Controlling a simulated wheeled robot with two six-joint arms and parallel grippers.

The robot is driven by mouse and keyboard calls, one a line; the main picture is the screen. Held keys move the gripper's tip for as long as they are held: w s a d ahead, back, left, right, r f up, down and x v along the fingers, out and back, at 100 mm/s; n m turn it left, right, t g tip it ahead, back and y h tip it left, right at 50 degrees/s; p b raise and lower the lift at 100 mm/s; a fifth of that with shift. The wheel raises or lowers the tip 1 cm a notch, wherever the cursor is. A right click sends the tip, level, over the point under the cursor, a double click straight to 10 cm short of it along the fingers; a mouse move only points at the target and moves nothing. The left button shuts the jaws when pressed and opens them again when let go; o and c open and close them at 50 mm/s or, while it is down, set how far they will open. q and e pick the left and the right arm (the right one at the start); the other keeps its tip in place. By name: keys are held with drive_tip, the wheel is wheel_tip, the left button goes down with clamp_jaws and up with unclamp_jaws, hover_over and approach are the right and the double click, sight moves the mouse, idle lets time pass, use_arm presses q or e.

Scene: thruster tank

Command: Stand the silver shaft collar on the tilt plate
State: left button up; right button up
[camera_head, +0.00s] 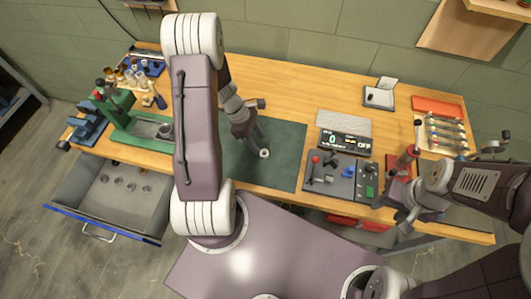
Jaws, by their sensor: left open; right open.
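A small silver ring (264,153), which looks like the shaft collar, is on the dark green mat (285,155) in the middle of the bench. My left gripper (256,144) is open and points down right beside the ring; I cannot tell whether they touch. My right gripper (398,213) is open and empty near the bench's front right edge. I cannot tell for sure which thing is the tilt plate; a small dark base with a raised pale plate (387,83) stands at the back right.
A control panel (340,178) and a display reading 0 and OFF (344,142) stand right of the mat. A green vise-like machine (122,118) is at the left. An open drawer (85,208) holds several small round parts. A tool tray (445,133) lies at the right.

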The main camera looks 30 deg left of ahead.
sight(262, 154)
use_arm(q)
drive_tip(key=f, duration=0.1)
drive_tip(key=d+f, duration=0.1)
drive_tip(key=f, duration=0.2)
drive_tip(key=shift+s+d, duration=0.15)
drive_tip(key=shift+s, duration=0.2)
drive_tip(key=shift+w+d+f, duration=0.2)
drive_tip(key=shift+d+f, duration=0.1)
drive_tip(key=shift+f, duration=0.1)
clamp_jaws()
drive_tip(key=shift+r, duration=0.15)
drive_tip(key=shift+a+r, duration=0.1)
drive_tip(key=shift+r, duration=0.2)
drive_tip(key=r, duration=0.3)
drive_tip(key=shift+s+d+r, duration=0.15)
drive_tip(key=shift+d+r, duration=0.15)
drive_tip(key=shift+r, duration=0.05)
drive_tip(key=s+d+r, duration=0.6)
drive_tip(key=d, duration=0.3)
drive_tip(key=shift+s+r+b, duration=0.25)
drive_tip(key=shift+b, duration=0.1)
